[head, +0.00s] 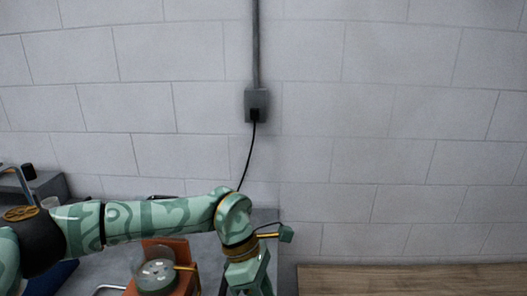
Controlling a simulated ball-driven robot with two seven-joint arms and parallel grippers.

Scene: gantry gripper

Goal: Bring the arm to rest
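My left arm comes in from the left, a pale green arm with darker swirls. It stretches level across the lower left of the head view and bends down at the wrist. My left gripper (250,279) points downward at the bottom edge, and its fingertips are cut off. I cannot see whether it is open or holds anything. My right arm and gripper are not in view.
A grey bench (205,246) lies under the arm. On it, an orange-brown block (179,252) stands by a clear round vessel (157,276). A wooden surface (420,280) at right looks bare. A black cord (248,155) hangs from a wall box (257,97).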

